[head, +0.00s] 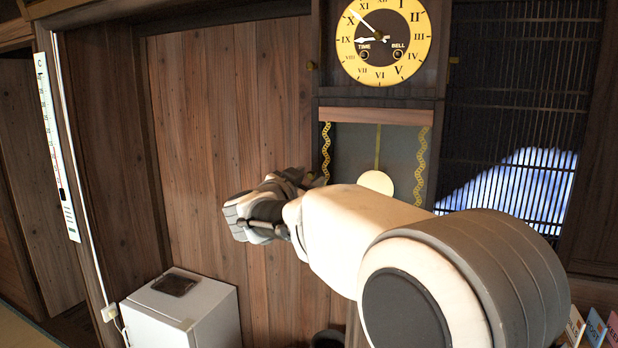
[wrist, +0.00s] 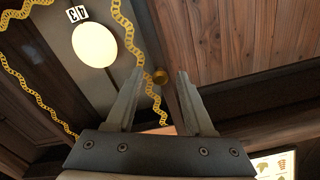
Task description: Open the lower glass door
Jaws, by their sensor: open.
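The wall clock's lower glass door (head: 352,150) sits below the round yellow dial (head: 384,42) and looks closed. It has wavy gold trim down both sides, and a pale pendulum disc (head: 376,183) shows behind it. In the wrist view the glass door (wrist: 88,88) fills the left, with a small round brass knob (wrist: 160,76) by its edge. My gripper (wrist: 159,72) is open, and the knob appears between its fingertips; I cannot tell whether they touch it. In the head view my gripper (head: 318,181) is at the door's left edge, and the knob is not distinguishable there.
A white box-like appliance (head: 180,312) stands on the floor at lower left. A plank wall (head: 230,120) is left of the clock, and a dark lattice window (head: 520,120) is to its right. Small cards (head: 594,328) stand at lower right. My arm covers part of the lower clock.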

